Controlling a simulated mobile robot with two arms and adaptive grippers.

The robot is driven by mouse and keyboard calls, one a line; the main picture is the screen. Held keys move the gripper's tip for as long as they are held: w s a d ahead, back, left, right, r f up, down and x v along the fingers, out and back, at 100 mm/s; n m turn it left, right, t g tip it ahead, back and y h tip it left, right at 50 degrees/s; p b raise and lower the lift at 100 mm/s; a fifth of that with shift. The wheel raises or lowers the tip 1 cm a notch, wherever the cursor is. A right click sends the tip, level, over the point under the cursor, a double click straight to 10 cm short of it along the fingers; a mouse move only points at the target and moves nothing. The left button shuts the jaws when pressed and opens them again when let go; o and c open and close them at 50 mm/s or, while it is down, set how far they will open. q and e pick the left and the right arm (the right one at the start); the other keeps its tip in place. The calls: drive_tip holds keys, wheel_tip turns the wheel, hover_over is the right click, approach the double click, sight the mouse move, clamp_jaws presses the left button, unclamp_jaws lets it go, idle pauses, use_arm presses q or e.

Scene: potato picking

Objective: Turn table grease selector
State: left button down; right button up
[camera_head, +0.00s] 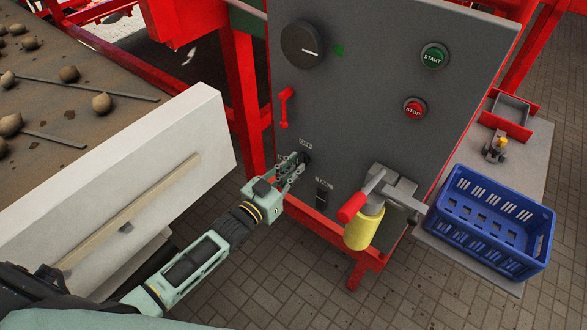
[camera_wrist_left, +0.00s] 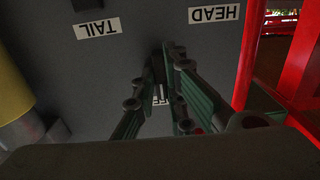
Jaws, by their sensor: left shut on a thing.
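The grease selector (camera_head: 305,158) is a small dark knob low on the left of the grey control panel (camera_head: 370,110). A white label sits just above it; its text is too small to be sure of. My left gripper (camera_head: 293,166) reaches it from the lower left and is shut on it. In the left wrist view the green-lined fingers (camera_wrist_left: 163,75) close around the dark knob, which they mostly hide. That view shows the TAIL label (camera_wrist_left: 97,28) and the HEAD label (camera_wrist_left: 214,14) upside down, and a third label partly hidden behind the fingers. My right gripper is out of view.
A yellow grease pump (camera_head: 360,230) with a red handle juts out to the right of my gripper. A red lever (camera_head: 286,107) and a large dial (camera_head: 302,45) are above.

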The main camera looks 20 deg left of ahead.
use_arm(q)
drive_tip(key=shift+f, duration=0.15)
drive_tip(key=c, duration=1.8)
unclamp_jaws()
drive_tip(key=v, duration=1.2)
